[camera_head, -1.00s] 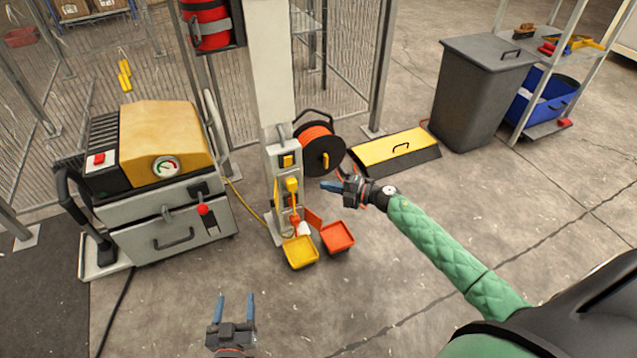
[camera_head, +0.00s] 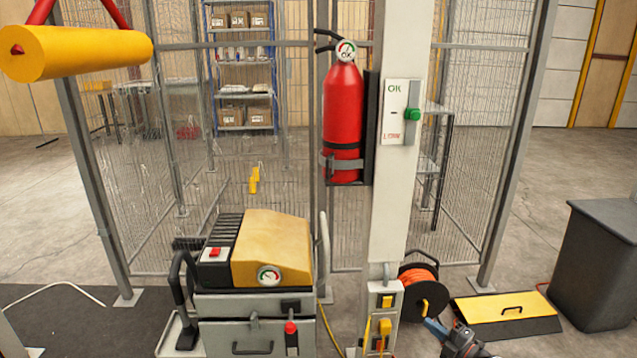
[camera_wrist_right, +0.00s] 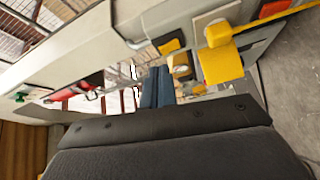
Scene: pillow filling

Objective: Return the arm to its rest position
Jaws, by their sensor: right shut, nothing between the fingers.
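My right gripper (camera_head: 437,330) is at the bottom of the head view, to the right of the white post (camera_head: 396,130) and in front of the orange cable reel (camera_head: 424,290). Its blue fingers are shut with nothing between them, and they also show in the right wrist view (camera_wrist_right: 156,87). Most of the right arm is below the head view's edge. In the right wrist view, yellow plugs (camera_wrist_right: 221,58) on the post are beyond the fingers. My left gripper is outside the head view.
A machine with a gauge (camera_head: 265,250) stands left of the post. A red fire extinguisher (camera_head: 343,120) hangs on the post's left. A yellow cylinder (camera_head: 85,53) hangs at upper left.

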